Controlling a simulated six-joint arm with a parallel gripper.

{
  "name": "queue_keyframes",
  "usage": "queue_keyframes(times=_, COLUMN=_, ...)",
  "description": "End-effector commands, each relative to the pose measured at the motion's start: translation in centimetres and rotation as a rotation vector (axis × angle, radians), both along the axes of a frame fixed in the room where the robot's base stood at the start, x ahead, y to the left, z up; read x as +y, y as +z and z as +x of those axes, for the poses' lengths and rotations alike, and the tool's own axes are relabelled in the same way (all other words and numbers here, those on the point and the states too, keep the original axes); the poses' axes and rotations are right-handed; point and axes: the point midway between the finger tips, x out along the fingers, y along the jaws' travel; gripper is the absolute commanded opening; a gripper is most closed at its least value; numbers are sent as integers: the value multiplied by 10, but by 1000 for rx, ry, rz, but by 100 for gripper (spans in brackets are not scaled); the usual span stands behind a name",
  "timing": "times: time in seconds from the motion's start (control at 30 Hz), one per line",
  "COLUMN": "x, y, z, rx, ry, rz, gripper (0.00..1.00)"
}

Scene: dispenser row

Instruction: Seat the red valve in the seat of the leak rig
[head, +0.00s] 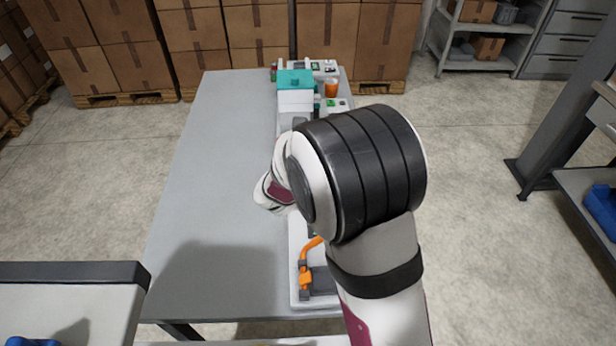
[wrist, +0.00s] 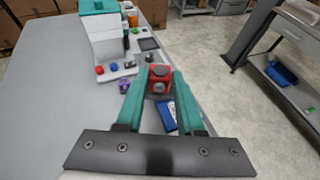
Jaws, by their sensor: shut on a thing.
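My gripper (wrist: 160,76) is in the wrist view, with its two green fingers shut on the red valve (wrist: 159,84). The valve is a red block with a round grey part on its face, held between the fingertips. In the head view my arm hides the gripper and the valve. An orange bent pipe (head: 305,273) stands on a white base (head: 296,292) at the table's near edge in the head view. It looks like part of the leak rig, but my arm covers much of it and I cannot make out the seat.
A teal and white dispenser (head: 295,90) stands at the table's far end, with an orange cup (head: 331,88) beside it. In the wrist view a blue item (wrist: 166,116) and a small purple item (wrist: 124,87) lie near the gripper. The table's left side (head: 215,170) is clear.

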Motion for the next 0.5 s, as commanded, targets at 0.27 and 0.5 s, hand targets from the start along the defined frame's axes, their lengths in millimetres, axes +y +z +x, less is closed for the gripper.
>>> queue_keyframes(times=0.27, x=-25, y=95, z=-37, rx=-6, ry=-15, rz=2, gripper=0)
queue_keyframes(times=0.5, x=-34, y=143, z=-72, rx=-6, ry=-2, rz=1, gripper=0)
